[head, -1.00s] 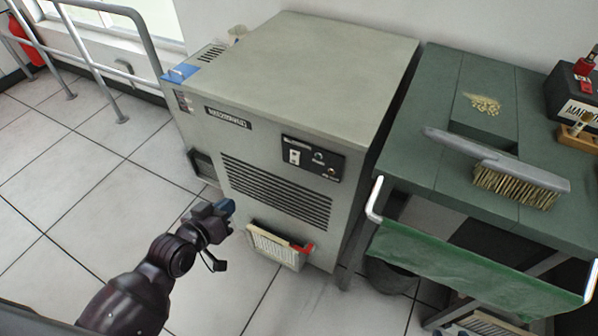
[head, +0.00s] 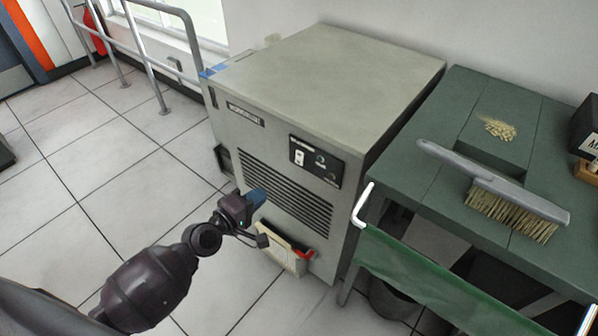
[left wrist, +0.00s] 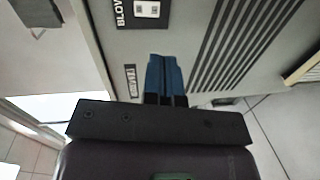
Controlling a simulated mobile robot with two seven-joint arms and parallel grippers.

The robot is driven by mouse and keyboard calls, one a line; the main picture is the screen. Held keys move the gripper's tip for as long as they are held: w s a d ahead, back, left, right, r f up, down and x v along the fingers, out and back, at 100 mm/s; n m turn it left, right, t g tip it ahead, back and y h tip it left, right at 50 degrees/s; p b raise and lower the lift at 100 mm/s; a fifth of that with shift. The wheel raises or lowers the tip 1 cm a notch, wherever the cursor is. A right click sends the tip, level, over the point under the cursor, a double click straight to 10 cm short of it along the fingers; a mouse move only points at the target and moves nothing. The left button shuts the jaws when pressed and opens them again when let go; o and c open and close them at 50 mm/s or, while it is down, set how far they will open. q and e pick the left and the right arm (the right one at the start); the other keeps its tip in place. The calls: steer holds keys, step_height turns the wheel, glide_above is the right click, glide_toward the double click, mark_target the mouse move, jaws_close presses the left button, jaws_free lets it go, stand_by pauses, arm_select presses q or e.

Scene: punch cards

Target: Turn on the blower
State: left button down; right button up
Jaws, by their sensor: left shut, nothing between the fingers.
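The blower is a grey-beige cabinet (head: 325,80) with a slotted grille on its front. A black control panel (head: 315,162) on the upper front carries a white rocker switch (head: 299,157) and small knobs. In the left wrist view the switch (left wrist: 147,10) shows at the top edge, beside part of the word "BLOW". My left gripper (head: 257,197), with blue fingertips, is in front of the grille, below and left of the panel. Its fingers (left wrist: 165,78) are shut and empty, pointing toward the cabinet front. Whether they touch it I cannot tell. My right gripper is not in view.
A green table (head: 420,165) with a brush (head: 495,190) and a small pile of chips (head: 498,128) stands right of the cabinet. A white-and-red tray (head: 285,250) sticks out low on the cabinet front. Metal railing (head: 150,70) stands at the left; tiled floor is open there.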

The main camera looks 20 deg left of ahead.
mark_target(298, 164)
arm_select(q)
steer(key=shift+w+a+r+n, duration=0.1)
steer(key=shift+a+n, duration=0.05)
steer(key=shift+n, duration=0.55)
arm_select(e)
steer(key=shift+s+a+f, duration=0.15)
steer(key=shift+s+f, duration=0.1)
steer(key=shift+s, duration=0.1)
arm_select(q)
steer(key=b+x, duration=0.1)
steer(key=x, duration=1.2)
steer(key=shift+w, duration=0.5)
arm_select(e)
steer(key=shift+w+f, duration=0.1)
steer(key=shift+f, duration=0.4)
